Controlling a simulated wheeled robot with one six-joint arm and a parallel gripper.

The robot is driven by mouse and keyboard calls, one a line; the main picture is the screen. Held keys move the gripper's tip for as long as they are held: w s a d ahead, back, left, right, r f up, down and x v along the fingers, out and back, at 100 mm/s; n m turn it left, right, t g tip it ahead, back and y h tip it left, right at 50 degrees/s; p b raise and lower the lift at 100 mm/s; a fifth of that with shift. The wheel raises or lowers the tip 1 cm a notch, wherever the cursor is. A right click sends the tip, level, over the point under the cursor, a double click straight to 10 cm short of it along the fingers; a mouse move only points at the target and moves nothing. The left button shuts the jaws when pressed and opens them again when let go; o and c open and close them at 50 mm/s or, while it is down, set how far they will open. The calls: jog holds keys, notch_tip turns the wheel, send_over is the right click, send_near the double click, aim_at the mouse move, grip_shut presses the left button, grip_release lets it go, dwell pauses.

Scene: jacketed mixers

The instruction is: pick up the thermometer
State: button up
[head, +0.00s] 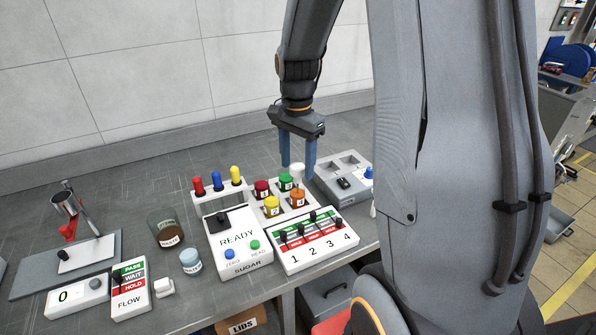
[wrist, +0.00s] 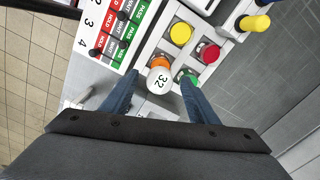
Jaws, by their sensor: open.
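The thermometer appears to be the upright piece with a round white head (head: 297,168) above the orange jar (head: 297,199). In the wrist view its head (wrist: 159,81) reads "32", with orange showing just beyond it. My gripper (head: 297,164) is open and points down over the jars. In the wrist view the fingertips (wrist: 160,78) lie to either side of the white head, with gaps on both sides. I cannot tell whether the fingers are level with the head or above it. The thermometer's lower part is hidden.
Red (head: 262,189), green (head: 285,182) and yellow (head: 271,207) jars stand close around. A grey compartment box (head: 330,190) is at right, a switch panel (head: 315,240) in front, and colored-top pieces (head: 216,181) at left. A waste cup (head: 165,229) stands further left. The back of the bench is clear.

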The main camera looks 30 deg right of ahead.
jog(key=shift+f+p, duration=0.75)
jog(key=shift+f, duration=1.4)
jog(key=shift+c, duration=0.4)
jog(key=c, duration=1.1)
jog(key=shift+r, duration=0.1)
notch_tip(320, 180, up, 10)
jog(key=shift+d+b, duration=0.1)
jog(key=shift+b, duration=1.15)
jog(key=shift+r+p, duration=4.05)
jog(key=shift+r, duration=0.9)
